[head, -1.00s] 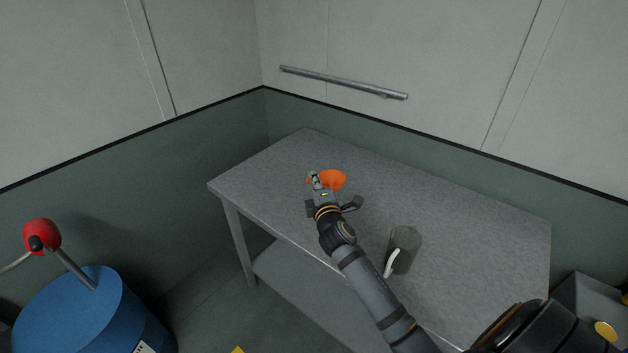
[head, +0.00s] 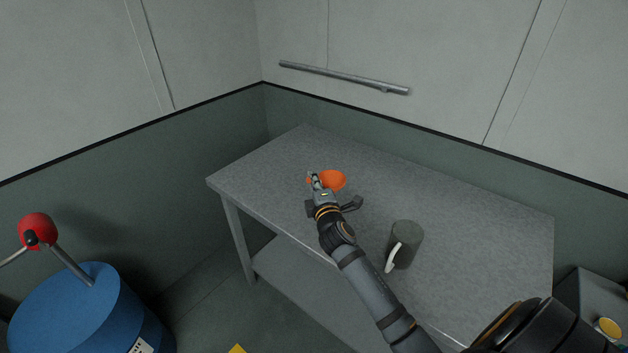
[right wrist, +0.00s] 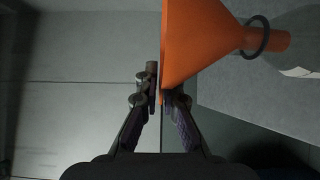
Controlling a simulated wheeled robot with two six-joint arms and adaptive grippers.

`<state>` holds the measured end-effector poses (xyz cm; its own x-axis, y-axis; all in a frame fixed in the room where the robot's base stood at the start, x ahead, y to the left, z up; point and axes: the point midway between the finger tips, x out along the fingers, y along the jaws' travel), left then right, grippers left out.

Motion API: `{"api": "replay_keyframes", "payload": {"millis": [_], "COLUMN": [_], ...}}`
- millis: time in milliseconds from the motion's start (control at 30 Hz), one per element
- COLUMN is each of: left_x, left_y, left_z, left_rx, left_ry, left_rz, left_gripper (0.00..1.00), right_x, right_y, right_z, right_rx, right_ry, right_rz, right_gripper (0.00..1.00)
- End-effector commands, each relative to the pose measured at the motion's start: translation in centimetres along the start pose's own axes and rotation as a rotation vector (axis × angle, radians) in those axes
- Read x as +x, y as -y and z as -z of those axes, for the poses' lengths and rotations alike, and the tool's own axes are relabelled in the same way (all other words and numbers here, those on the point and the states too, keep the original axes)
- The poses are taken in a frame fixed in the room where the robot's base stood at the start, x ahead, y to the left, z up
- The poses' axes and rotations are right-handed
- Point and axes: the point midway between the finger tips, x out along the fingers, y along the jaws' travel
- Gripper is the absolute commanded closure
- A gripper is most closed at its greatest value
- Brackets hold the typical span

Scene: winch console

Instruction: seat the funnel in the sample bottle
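The orange funnel (head: 333,180) is over the far left part of the table. In the right wrist view the funnel (right wrist: 200,40) has its wide rim at my fingers and its spout pointing away from them. A dark ring surrounds the spout, and the spout end shows against the clear sample bottle (right wrist: 302,52). How deep the spout sits, I cannot tell. The bottle is hidden in the head view. My right gripper (head: 314,180) is shut on the funnel's rim; its fingers also show in the right wrist view (right wrist: 161,98). My left gripper is not in view.
A dark grey mug with a white handle (head: 407,243) stands on the grey table (head: 480,230), right of my right arm. A rail (head: 340,77) is on the wall.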

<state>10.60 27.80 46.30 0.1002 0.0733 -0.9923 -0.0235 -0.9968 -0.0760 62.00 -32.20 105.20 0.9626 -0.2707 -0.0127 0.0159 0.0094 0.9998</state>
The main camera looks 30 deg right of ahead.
Motion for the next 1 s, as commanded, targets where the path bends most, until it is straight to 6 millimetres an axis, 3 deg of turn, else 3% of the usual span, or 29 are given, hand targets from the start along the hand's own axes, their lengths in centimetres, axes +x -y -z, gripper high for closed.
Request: {"api": "replay_keyframes", "payload": {"millis": [33, 167, 500, 1000], "left_x": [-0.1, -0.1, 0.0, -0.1], "left_y": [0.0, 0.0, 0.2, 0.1], "left_z": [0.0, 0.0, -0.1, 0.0], "left_rx": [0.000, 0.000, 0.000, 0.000], "left_ry": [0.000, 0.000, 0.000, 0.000], "left_rz": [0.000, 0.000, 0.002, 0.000], "left_gripper": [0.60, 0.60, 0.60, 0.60], "right_x": [0.0, 0.0, -0.5, -10.8], "right_y": [-0.1, -0.1, 0.0, 0.1], "right_z": [0.0, 0.0, 0.0, 0.0], "right_rx": [0.000, 0.000, 0.000, 0.001], "right_ry": [0.000, 0.000, 0.000, 0.000], "right_rz": [0.000, 0.000, 0.001, 0.003], "right_gripper": [0.84, 0.68, 0.68, 0.68]}}
